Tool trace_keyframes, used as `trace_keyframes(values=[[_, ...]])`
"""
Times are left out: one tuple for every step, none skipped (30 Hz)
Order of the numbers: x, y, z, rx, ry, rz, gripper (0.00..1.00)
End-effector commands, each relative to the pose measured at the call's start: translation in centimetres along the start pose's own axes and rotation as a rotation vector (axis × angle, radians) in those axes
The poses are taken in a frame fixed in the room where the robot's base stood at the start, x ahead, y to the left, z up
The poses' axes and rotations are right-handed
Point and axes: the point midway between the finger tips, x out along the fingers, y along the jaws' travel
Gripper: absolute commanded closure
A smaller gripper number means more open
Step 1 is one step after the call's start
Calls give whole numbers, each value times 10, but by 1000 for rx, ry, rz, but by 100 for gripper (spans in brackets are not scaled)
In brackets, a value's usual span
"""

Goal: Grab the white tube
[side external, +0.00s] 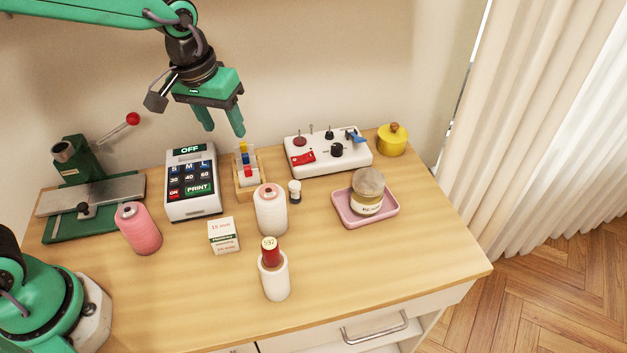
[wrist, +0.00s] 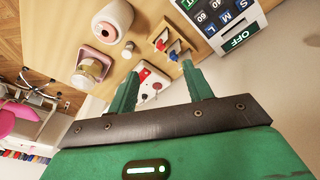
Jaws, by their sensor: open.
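Several white upright things could be the tube, and I cannot tell which one is meant. My gripper (side external: 222,128) is open and empty, high above the back of the table, apart from all of these. Its fingers show in the wrist view (wrist: 159,73).
A wooden rack (side external: 239,186) and label printer (side external: 193,208) stand below my gripper. A white control box (side external: 330,166), yellow pot (side external: 392,140) and pink tray (side external: 341,213) with a jar are right. A pink spool (side external: 138,230) and small box (side external: 223,238) are left. The front right is clear.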

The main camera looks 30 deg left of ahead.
Motion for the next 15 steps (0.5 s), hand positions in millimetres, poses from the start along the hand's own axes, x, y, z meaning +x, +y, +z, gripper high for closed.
trace_keyframes(values=[[7,6,-4,-1,-12,-3,49],[10,10,-6,-4,-19,-5,49],[14,14,-8,-7,-26,-7,49],[18,18,-10,-9,-33,-9,49],[22,21,-12,-12,-39,-11,49],[26,26,-14,-15,-46,-14,49],[30,29,-16,-17,-53,-16,49],[34,33,-18,-20,-59,-18,49],[39,37,-19,-24,-68,-22,49],[43,41,-21,-26,-74,-24,49],[48,45,-22,-28,-80,-27,49],[54,50,-24,-31,-89,-31,49],[58,53,-25,-34,-94,-33,49],[63,57,-26,-36,-101,-36,49],[69,62,-28,-40,-109,-41,49]])
